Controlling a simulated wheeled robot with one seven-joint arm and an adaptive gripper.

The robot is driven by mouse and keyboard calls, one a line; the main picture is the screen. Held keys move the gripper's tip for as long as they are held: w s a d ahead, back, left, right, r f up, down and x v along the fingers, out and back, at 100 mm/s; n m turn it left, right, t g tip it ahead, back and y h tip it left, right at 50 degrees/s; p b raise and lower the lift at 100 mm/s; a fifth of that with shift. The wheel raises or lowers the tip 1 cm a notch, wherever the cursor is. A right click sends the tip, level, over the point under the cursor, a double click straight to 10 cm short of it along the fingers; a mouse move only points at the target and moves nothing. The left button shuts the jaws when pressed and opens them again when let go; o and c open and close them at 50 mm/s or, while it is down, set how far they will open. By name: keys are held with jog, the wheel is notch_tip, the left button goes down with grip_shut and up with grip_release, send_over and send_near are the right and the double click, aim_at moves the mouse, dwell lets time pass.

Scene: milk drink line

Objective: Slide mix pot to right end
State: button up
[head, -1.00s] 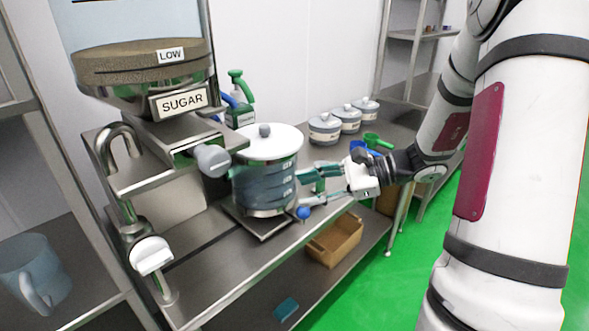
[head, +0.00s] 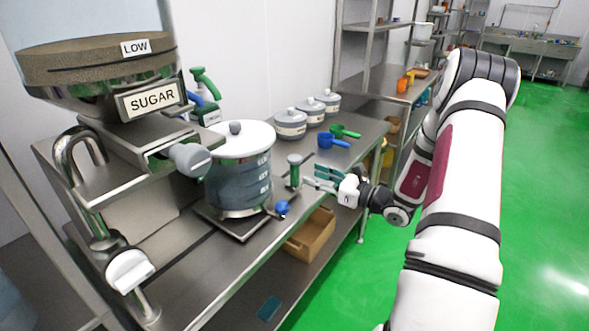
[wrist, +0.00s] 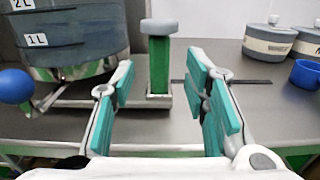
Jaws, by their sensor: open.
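The mix pot (head: 238,180), a tall grey-blue vessel with level marks and a white lid, stands upright on a flat metal plate (head: 232,222) beside the sugar hopper's outlet. In the wrist view the pot (wrist: 75,38) is at upper left, its blue-knobbed tap at far left. A green post with a grey cap (head: 294,172) stands just right of the pot; in the wrist view the post (wrist: 159,65) rises from a metal strip by the pot's base. My gripper (head: 318,177) is open and empty, right of the post. In the wrist view its fingers (wrist: 160,85) point toward the post, which shows between them.
The sugar hopper (head: 100,70), labelled LOW, stands left of the pot. The bench top right of the post is mostly clear. A brown bin (head: 312,235) is on the lower shelf.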

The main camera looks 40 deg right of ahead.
aim_at(298, 170)
jog(key=x, duration=0.8)
grip_shut()
